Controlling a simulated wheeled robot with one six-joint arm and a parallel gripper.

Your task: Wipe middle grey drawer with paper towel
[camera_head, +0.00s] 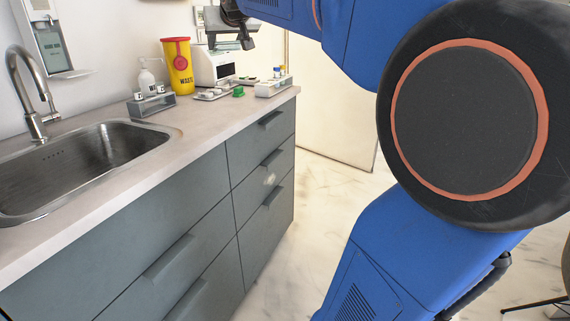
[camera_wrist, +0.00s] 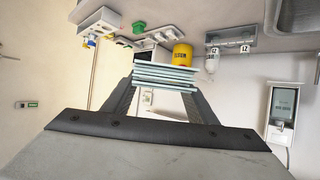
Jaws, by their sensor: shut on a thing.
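My gripper (camera_head: 232,40) is at the top of the head view, above the counter's far end and apart from the drawers. In the wrist view it is shut on a folded, layered pale blue paper towel (camera_wrist: 165,77), held between the fingertips. I cannot make out the towel clearly in the head view. The middle grey drawer (camera_head: 250,188) is in the right-hand column of the cabinet and is closed. A pale, whitish smudge (camera_head: 269,179) shows on its front, near the handles.
The counter (camera_head: 190,125) holds a sink (camera_head: 85,155), a yellow waste bin (camera_head: 178,66), a white device (camera_head: 214,66), a pump bottle (camera_head: 146,80), racks and a green item (camera_head: 238,92). Marble floor (camera_head: 325,200) right of the cabinet is clear. My blue arm hides much of the right side.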

